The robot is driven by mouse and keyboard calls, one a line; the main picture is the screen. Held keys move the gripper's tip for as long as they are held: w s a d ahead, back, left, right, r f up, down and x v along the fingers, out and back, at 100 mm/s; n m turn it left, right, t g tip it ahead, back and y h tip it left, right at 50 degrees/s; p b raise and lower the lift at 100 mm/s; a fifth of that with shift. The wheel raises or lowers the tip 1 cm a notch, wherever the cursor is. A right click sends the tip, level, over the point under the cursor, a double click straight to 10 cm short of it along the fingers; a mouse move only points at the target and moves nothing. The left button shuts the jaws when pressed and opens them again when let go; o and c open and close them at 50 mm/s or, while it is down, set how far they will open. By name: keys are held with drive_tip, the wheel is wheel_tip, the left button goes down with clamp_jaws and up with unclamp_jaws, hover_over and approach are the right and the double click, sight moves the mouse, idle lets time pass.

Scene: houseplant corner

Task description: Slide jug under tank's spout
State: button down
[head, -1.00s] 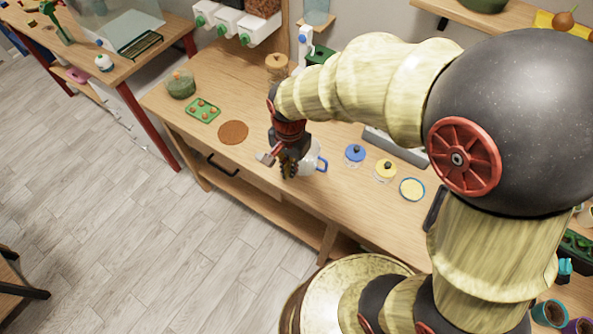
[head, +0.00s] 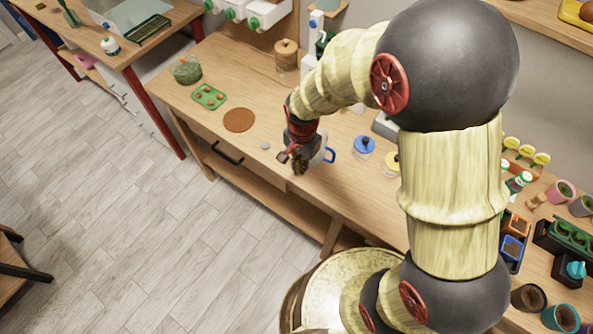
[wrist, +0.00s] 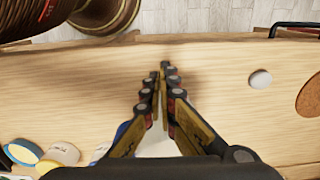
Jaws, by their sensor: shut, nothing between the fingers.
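The jug is white with a blue handle (head: 330,155). It stands on the wooden bench, just right of my gripper and partly hidden behind it in the head view. In the wrist view a white patch, likely the jug (wrist: 158,146), shows beyond the fingers, mostly covered by them. My gripper (head: 297,166) is low near the bench's front edge, fingers together and empty. Its closed fingertips (wrist: 160,72) also show in the wrist view. I cannot make out the tank's spout; a white and blue fitting (head: 316,22) stands at the back wall.
A round brown mat (head: 238,120) and a small grey disc (head: 265,145) lie left of my gripper. A green tray (head: 209,96) and a green jar (head: 186,70) are farther left. Blue-lidded (head: 364,146) and yellow-lidded (head: 391,163) jars stand right of the jug. A corked jar (head: 286,58) stands behind.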

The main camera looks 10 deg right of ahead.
drive_tip(key=shift+w+d, duration=0.2)
drive_tip(key=w+d+p, duration=0.3)
drive_tip(key=w+d, duration=1)
